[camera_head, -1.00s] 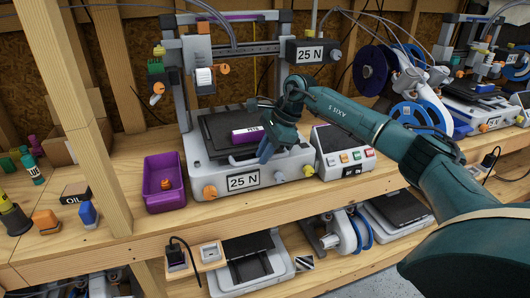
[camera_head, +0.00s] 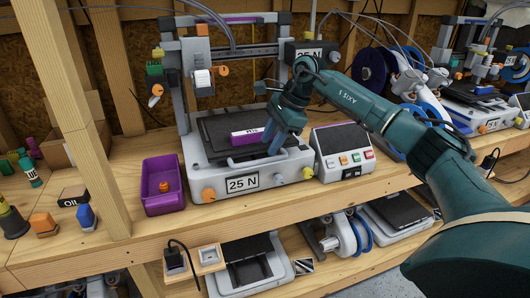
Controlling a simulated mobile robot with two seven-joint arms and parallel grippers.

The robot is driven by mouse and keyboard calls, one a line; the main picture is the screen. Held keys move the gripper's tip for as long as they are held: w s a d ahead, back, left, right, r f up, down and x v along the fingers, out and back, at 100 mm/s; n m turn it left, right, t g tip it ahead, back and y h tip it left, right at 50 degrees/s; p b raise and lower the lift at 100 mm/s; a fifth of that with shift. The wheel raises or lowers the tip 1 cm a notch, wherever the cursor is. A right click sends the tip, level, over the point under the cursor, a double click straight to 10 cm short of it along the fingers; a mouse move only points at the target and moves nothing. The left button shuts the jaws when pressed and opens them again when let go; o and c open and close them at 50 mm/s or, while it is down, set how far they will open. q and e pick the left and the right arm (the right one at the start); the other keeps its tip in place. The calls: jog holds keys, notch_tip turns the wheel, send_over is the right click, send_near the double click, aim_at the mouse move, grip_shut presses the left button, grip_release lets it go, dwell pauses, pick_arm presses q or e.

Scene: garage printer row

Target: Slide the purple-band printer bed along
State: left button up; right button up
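The printer (camera_head: 199,150) with a purple band (camera_head: 241,20) on its top bar stands on the upper bench. Its dark bed (camera_head: 217,128) carries a purple block (camera_head: 246,135) with a white label. My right gripper (camera_head: 272,144) reaches in from the right and points down over the bed's right front part, just right of the block. Its fingers overlap the bed in the view; whether they touch it or the block I cannot tell. The finger gap is not clear. My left gripper is out of view.
A purple bin (camera_head: 162,198) with an orange item stands left of the printer, beside a wooden post (camera_head: 88,120). A control box (camera_head: 343,150) with coloured buttons stands close on the right. Blue spools and another printer (camera_head: 480,105) stand farther right.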

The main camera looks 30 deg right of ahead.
jog(key=v, duration=0.8)
jog(key=shift+r, duration=0.2)
